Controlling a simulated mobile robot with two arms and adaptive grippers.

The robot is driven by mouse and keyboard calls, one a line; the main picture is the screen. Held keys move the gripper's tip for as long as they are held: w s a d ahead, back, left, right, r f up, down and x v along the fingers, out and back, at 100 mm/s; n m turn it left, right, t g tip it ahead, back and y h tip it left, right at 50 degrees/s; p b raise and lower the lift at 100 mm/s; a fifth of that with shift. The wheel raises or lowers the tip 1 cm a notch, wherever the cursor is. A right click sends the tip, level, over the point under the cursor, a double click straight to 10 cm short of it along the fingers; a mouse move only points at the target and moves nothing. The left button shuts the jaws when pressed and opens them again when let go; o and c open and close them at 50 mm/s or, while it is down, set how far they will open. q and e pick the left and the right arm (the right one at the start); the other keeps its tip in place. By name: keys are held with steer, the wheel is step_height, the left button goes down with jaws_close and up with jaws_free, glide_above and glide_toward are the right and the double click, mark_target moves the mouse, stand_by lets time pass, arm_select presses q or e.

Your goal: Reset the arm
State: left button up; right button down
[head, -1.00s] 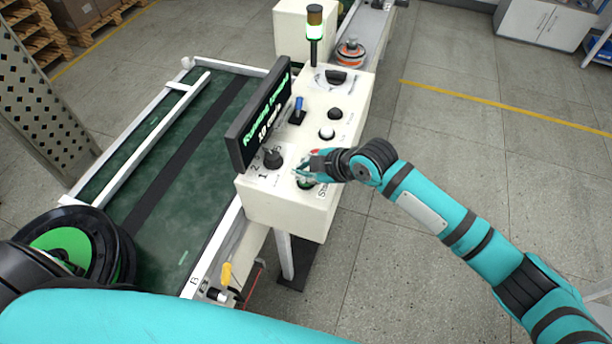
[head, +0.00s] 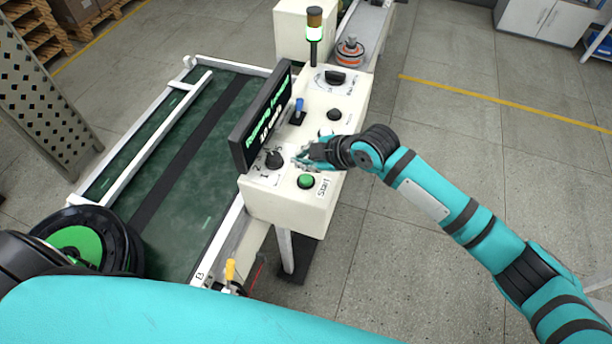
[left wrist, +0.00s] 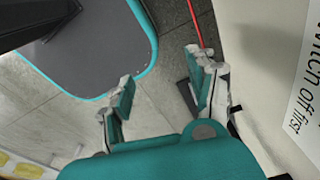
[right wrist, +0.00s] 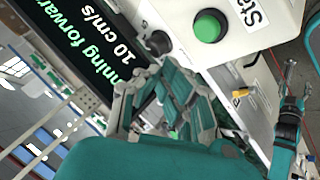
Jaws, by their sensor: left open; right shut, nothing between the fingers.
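My right gripper (head: 303,156) is over the white control box (head: 290,211), shut and empty, between the black rotary knob (head: 274,159) and the right edge. The green start button (head: 306,181) is clear of it, nearer the box's front. In the right wrist view my fingers (right wrist: 168,110) show below the green button (right wrist: 207,27) and the display. My left gripper is hidden in the head view. In the left wrist view it (left wrist: 163,88) is open and empty, beside a pale panel with printed text.
The green conveyor belt (head: 215,137) runs left of the box. The display (head: 265,117) stands on the box's left edge and shows green text. A signal tower (head: 314,38) with a lit green band stands behind. An orange and grey part (head: 349,52) sits at the back.

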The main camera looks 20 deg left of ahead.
stand_by(0.3)
steer(key=s+d+f+m+h, duration=0.25)
steer(key=s+d+m, duration=0.5)
steer(key=d, duration=0.45)
steer(key=s+d+f+m+h, duration=0.25)
steer(key=s+d+m, duration=0.55)
steer(key=d, duration=0.4)
steer(key=s+d+f+m+h, duration=0.25)
steer(key=s+d+m, duration=0.35)
steer(key=s+d, duration=0.45)
step_height(320, 180, down, 32)
steer(key=d+g+b, duration=0.1)
steer(key=b, duration=0.4)
steer(key=s+d+f+g+h+b, duration=0.1)
steer(key=s+d+f+b, duration=0.2)
steer(key=s+f, duration=1.3)
step_height(320, 180, down, 2)
steer(key=shift+s+f+n, duration=0.1)
steer(key=shift+s+n, duration=0.2)
steer(key=shift+n, duration=0.15)
